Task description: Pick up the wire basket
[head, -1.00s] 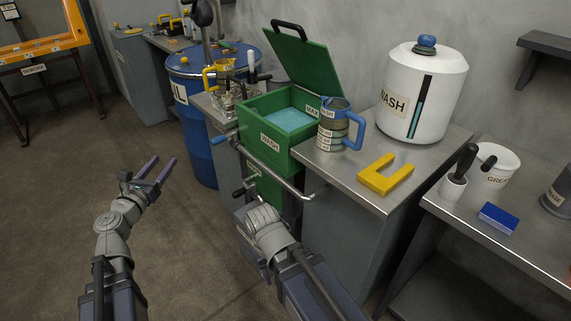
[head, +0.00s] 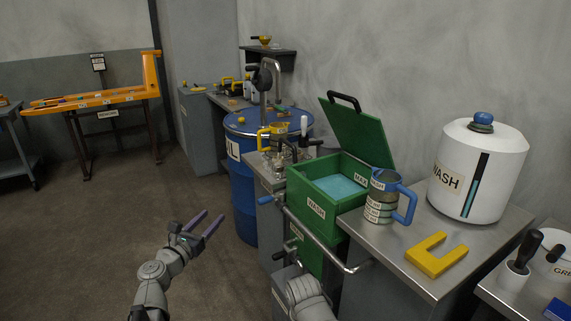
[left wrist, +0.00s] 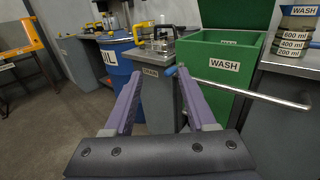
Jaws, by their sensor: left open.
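What looks like the wire basket (head: 286,155) stands on the narrow metal counter between the blue barrel and the green wash box; it is small and its outline is partly lost among other items. In the left wrist view the wire basket (left wrist: 156,42) shows as thin dark wires at the counter's top. My left gripper (head: 214,216) is open and empty, low over the floor, in front of the barrel and well short of the basket. Its two purple fingers (left wrist: 158,75) point toward the counter. My right arm shows at the bottom, but its gripper is not visible.
The open green wash box (head: 318,207) has a metal rail (head: 318,240) along its front. A blue barrel (head: 245,185) stands left of the counter. A jug (head: 381,205), yellow bracket (head: 436,256) and white tank (head: 480,165) are at right.

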